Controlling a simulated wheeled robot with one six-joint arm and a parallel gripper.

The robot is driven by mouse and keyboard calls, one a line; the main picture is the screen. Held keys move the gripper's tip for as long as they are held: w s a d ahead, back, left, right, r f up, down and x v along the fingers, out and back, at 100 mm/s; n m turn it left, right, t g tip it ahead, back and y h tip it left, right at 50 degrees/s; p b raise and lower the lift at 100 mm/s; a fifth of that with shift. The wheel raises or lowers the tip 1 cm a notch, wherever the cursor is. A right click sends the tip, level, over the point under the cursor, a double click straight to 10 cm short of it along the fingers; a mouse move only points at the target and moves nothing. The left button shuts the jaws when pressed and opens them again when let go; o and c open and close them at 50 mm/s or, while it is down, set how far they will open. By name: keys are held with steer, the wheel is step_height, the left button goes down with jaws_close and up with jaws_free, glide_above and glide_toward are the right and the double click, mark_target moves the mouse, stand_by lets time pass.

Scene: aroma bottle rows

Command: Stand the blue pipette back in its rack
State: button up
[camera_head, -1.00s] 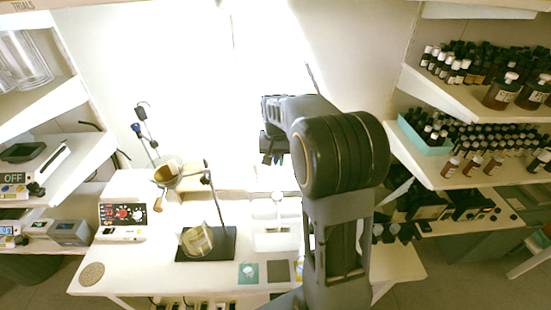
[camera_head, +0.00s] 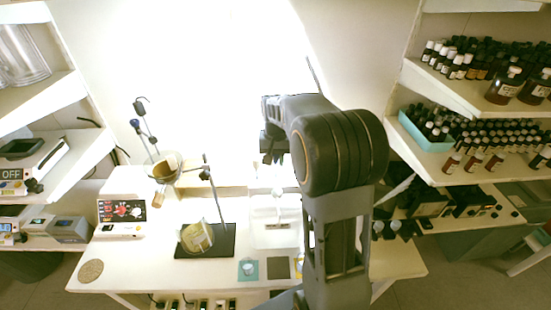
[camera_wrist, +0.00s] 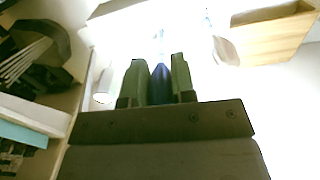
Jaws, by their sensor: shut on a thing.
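My gripper (camera_wrist: 160,85) is shut on the blue pipette (camera_wrist: 161,84); its dark blue upper part shows between the two fingers in the wrist view. A paler, thin part of the pipette reaches out beyond the fingertips. In the head view my gripper (camera_head: 272,150) hangs over the back of the white bench, partly hidden by my own arm. The rack cannot be told clearly in the bright glare.
Left of my arm are a beaker (camera_head: 196,238) on a black base (camera_head: 222,250), a stand rod (camera_head: 214,190) and a control box (camera_head: 122,210). A white holder (camera_head: 275,232) stands nearer my arm. Bottle shelves (camera_head: 460,95) fill the right. A wooden block (camera_wrist: 268,38) shows in the wrist view.

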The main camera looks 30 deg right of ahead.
steer(key=shift+f, duration=0.25)
steer(key=shift+f+b, duration=0.7)
steer(key=shift+f, duration=0.1)
steer(key=o, duration=0.7)
steer(key=shift+c, duration=0.2)
steer(key=shift+r, duration=0.15)
steer(key=shift+r+p, duration=1.95)
steer(key=shift+r, duration=0.4)
